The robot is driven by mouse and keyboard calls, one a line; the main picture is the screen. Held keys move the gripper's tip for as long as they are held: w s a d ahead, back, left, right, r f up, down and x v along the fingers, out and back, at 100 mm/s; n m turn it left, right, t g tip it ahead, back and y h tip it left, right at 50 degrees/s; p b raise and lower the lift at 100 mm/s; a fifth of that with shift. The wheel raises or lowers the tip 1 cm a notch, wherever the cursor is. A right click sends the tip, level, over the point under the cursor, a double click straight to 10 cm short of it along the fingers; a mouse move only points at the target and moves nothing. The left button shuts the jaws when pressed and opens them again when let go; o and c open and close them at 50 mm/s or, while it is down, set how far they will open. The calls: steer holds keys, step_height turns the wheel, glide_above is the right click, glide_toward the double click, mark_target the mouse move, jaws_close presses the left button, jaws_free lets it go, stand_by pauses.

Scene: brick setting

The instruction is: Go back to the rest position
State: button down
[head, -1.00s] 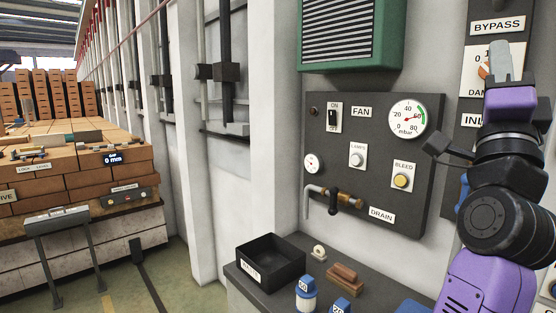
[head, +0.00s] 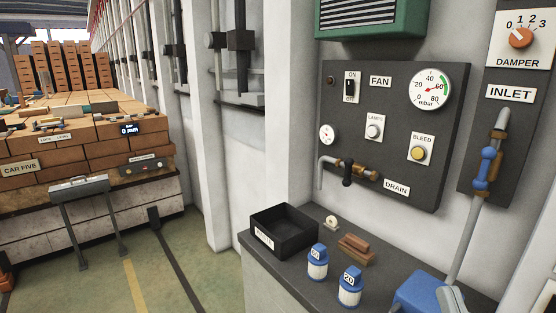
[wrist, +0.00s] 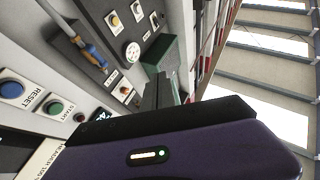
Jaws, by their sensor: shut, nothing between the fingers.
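My gripper (wrist: 160,92) shows in the wrist view, with its purple body at the bottom and dark fingers reaching up from it. The fingers are together, with nothing seen between them. The picture there is strongly tilted, with the wall panels at the left and a bright roof at the right. The fingers appear apart from the panels. My gripper is not seen in the head view.
The fan panel (head: 445,190) and the damper dial (head: 520,37) are on the wall. Below, a shelf (head: 270,284) holds a black bin (head: 285,240), two blue-capped bottles (head: 317,262) and a brown block (head: 357,248). A brick-loaded car (head: 60,172) stands left. Floor shows between.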

steer(key=s+a+f+g, duration=0.1)
steer(key=s+f+g, duration=0.3)
steer(key=s+f, duration=0.6)
steer(key=s+a+f+g, duration=0.2)
steer(key=s+f+g, duration=0.3)
steer(key=s+f, duration=0.5)
steer(key=s, duration=0.7)
steer(key=shift+s+a+f+n, duration=0.15)
steer(key=shift+f+n, duration=0.15)
